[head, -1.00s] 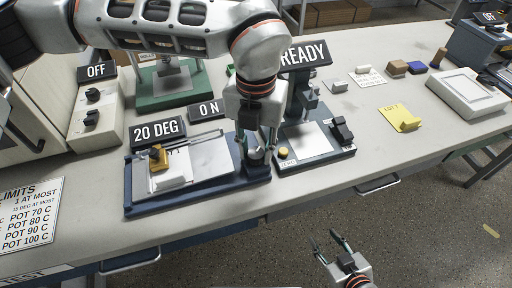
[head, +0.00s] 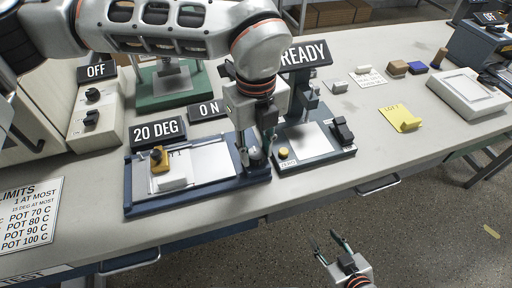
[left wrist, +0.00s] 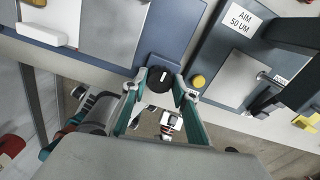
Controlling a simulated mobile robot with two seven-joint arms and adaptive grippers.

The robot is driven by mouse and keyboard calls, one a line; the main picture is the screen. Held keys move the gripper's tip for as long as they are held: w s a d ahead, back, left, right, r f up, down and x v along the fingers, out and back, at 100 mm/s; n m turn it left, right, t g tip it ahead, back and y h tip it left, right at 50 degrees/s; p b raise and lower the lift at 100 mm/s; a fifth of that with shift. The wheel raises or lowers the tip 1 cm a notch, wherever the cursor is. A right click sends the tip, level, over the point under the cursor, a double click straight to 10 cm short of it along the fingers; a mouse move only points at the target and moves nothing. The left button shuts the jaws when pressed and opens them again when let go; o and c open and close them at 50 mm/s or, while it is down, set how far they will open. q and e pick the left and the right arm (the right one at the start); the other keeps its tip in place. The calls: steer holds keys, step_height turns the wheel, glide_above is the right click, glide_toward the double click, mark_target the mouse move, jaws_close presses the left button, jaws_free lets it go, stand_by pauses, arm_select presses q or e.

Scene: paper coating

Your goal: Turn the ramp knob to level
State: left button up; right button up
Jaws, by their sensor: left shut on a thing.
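The ramp (head: 135,205) is a dark blue base with a pale plate on top, carrying a yellow-brown piece (head: 158,157) and a white block (head: 172,183). A sign behind it (head: 157,132) reads 20 DEG. The ramp knob (left wrist: 160,79) is round and black with a white mark, at the base's right end. My left gripper (head: 256,156) points down and is shut on this knob; its fingers (left wrist: 160,88) flank it in the left wrist view. My right gripper (head: 328,242) is open and empty over the floor, in front of the table.
Right of the ramp stands a dark device (head: 312,138) with a yellow button (head: 283,153) and a READY sign (head: 305,53). A control box (head: 95,110) stands behind left.

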mark_target(256, 153)
arm_select(q)
steer(key=shift+w+r, duration=0.1)
steer(key=shift+r, duration=0.05)
stand_by(0.4)
steer(key=o, duration=1.1)
step_height(256, 153, up, 12)
stand_by(0.3)
